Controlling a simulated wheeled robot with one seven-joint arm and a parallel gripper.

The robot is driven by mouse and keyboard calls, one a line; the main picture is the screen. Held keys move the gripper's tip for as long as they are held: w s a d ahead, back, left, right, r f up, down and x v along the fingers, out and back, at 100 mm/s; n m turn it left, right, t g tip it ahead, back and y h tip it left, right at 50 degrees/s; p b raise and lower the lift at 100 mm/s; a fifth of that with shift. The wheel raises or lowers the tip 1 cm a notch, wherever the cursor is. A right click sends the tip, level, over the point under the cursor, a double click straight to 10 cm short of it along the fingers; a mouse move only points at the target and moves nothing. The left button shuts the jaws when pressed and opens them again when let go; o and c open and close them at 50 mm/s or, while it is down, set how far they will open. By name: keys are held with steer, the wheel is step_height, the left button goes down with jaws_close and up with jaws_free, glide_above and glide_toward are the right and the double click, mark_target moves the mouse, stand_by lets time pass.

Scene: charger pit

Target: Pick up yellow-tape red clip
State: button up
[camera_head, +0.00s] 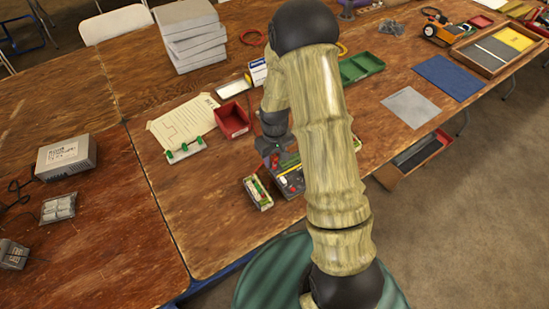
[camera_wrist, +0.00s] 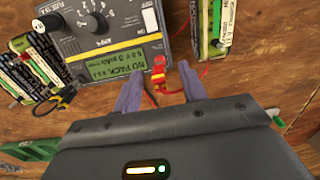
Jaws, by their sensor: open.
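The red clip with a yellow band (camera_wrist: 158,76) lies in the wrist view at the lower edge of the grey charger (camera_wrist: 125,25), on a red lead. I cannot tell how far above the clip the fingertips are. A black clip with yellow (camera_wrist: 66,94) lies to the left of the charger's display. In the head view my gripper (camera_head: 272,146) is over the charger (camera_head: 290,180), partly hidden by my arm.
Battery packs stand on both sides: one at right (camera_wrist: 212,28), others at left (camera_wrist: 35,65). In the head view a red bin (camera_head: 232,120), a paper sheet (camera_head: 180,120) and a green tray (camera_head: 360,67) lie around. Bare wood is free at front left.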

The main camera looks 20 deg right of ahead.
mark_target(275, 156)
steer(key=shift+f, duration=0.15)
steer(key=shift+c, duration=0.2)
steer(key=c, duration=0.8)
step_height(275, 156, up, 10)
steer(key=shift+b, duration=0.4)
stand_by(0.4)
